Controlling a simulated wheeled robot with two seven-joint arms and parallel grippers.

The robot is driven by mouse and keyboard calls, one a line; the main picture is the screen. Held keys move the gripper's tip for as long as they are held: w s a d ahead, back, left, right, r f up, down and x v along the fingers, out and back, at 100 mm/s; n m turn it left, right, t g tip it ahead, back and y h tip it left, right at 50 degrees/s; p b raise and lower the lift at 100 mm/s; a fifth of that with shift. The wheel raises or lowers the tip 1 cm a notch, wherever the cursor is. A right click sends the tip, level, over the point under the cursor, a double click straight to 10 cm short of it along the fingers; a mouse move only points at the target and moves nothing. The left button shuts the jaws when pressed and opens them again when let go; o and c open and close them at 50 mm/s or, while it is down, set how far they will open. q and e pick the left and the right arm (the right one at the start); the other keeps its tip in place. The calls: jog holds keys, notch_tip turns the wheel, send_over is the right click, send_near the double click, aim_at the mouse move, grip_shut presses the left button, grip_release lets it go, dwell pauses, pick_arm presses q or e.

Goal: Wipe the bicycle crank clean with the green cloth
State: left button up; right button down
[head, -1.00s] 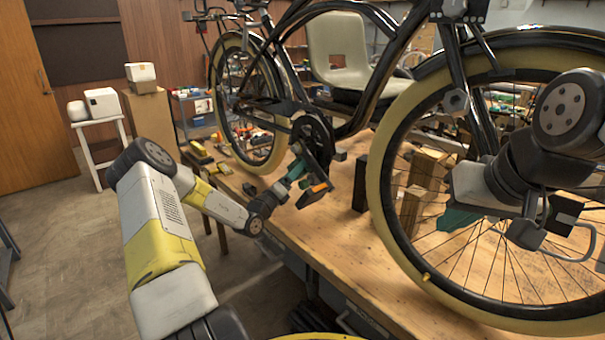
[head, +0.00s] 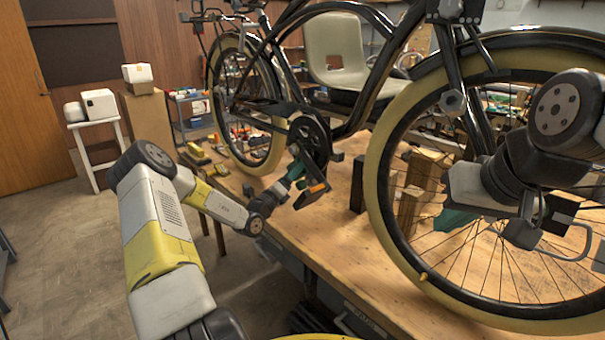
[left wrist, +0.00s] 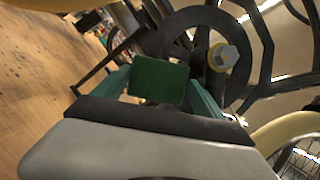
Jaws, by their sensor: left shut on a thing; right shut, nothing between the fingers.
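The black bicycle crank (head: 306,160) with its chainring stands low on the bike frame, at the middle of the head view. In the left wrist view the chainring (left wrist: 222,88) and a crank bolt fill the upper right. The green cloth (left wrist: 160,80) is a small dark green square between the teal fingers of my left gripper (left wrist: 160,92), shut on it, in front of the chainring; I cannot tell whether it touches. In the head view my left gripper (head: 291,176) is beside the crank, and the cloth is hard to make out. My right gripper (head: 456,220) is shut and empty beside the large wheel.
The bicycle stands on a wooden workbench (head: 350,265). Its cream-tyred wheel (head: 378,185) is close to my right arm. Wooden blocks (head: 410,205) and a dark block (head: 358,183) stand on the bench. The bench front is mostly clear.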

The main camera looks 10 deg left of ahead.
aim_at(290, 164)
pick_arm(q)
jog(key=shift+w+d, duration=0.3)
jog(key=shift+w, duration=0.05)
jog(key=shift+a, duration=0.1)
jog(key=shift+w+a+r, duration=0.75)
jog(key=shift+a+r, duration=0.2)
jog(key=shift+a, duration=0.1)
jog(key=shift+s+d+f, duration=0.4)
jog(key=shift+d+f, duration=0.1)
jog(key=shift+d, duration=0.1)
jog(key=shift+s+d+f, duration=0.4)
jog(key=shift+d+f, duration=0.05)
jog(key=shift+d, duration=0.1)
dwell(0.4)
jog(key=shift+s+a, duration=0.95)
jog(key=shift+s, duration=0.25)
jog(key=shift+s+a, duration=0.9)
jog(key=shift+s, duration=0.25)
